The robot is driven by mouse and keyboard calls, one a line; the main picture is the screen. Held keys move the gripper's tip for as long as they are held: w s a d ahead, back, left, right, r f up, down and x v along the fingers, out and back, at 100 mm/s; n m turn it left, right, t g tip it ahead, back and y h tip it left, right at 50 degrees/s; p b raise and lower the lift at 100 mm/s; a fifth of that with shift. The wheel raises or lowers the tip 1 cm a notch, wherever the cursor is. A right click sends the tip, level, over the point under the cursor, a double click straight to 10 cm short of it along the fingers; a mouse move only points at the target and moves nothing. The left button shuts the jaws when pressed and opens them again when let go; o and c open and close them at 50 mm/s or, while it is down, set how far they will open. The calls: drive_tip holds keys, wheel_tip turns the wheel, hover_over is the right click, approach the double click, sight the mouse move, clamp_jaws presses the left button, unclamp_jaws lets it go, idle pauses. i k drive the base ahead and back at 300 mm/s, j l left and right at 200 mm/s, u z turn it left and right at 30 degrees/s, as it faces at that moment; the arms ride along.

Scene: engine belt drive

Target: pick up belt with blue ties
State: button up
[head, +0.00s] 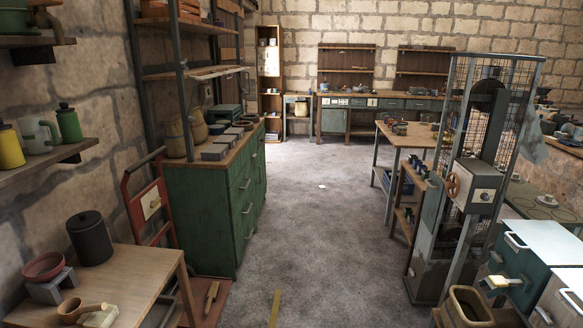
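I cannot make out a belt with blue ties in the head view. A tall mesh-sided metal frame (453,195) stands at the right with a dark round wheel (489,95) near its top. Whether a belt runs inside the frame is too dark and small to tell. My gripper is not in view.
A green cabinet (205,215) stands at the left. A wooden table (150,275) with a black canister (89,238) is at the front left. A workbench (409,137) is at the right, behind the frame. The grey floor (318,225) between them is open.

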sight(250, 119)
drive_tip(key=i+z, duration=0.2)
drive_tip(key=i, duration=3)
drive_tip(key=i+u, duration=0.1)
drive_tip(key=i, duration=0.5)
drive_tip(key=i+u, duration=0.15)
drive_tip(key=i, duration=0.5)
drive_tip(key=i+u, duration=0.1)
drive_tip(key=i, duration=0.5)
drive_tip(key=i+l+u, duration=0.15)
drive_tip(key=i, duration=0.5)
drive_tip(key=i+l+u, duration=0.1)
drive_tip(key=i, duration=0.5)
drive_tip(key=i+u, duration=0.45)
drive_tip(key=i+l+u, duration=0.25)
drive_tip(key=i+u, duration=0.25)
drive_tip(key=i+l+u, duration=0.75)
drive_tip(key=u, duration=0.2)
drive_tip(key=l, duration=0.1)
